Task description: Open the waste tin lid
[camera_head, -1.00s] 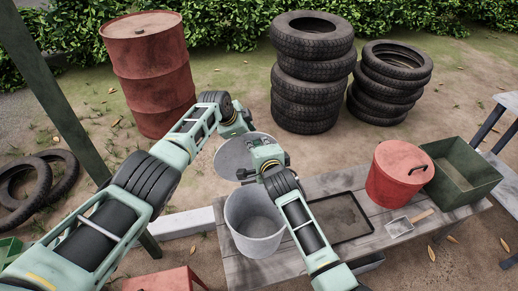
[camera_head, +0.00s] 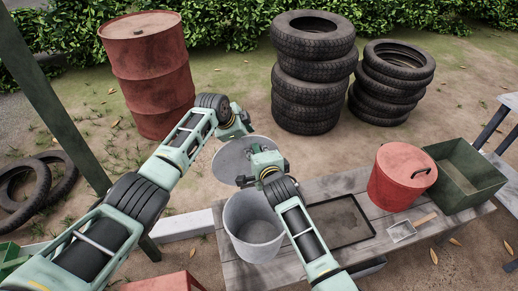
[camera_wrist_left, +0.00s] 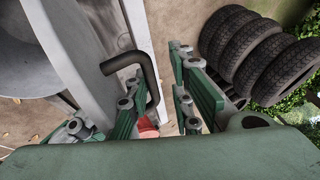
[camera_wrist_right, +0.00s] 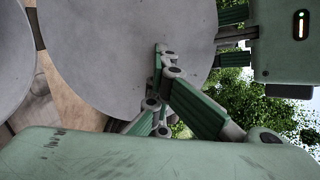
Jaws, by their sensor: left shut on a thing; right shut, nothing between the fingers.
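The grey waste tin (camera_head: 233,222) stands open at the front of the bench, its inside visible. Its round grey lid (camera_head: 230,160) is raised and tilted back behind the opening. My left gripper (camera_head: 247,129) is at the lid's far side; in the left wrist view a black bent handle (camera_wrist_left: 148,70) lies between its fingers, and the exact contact is hard to see. My right gripper (camera_head: 243,181) is shut and empty, close to the lid above the tin's rim. In the right wrist view its fingers are together before the lid's broad face (camera_wrist_right: 120,50).
A red drum (camera_head: 150,75) and stacked tyres (camera_head: 312,75) stand behind.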

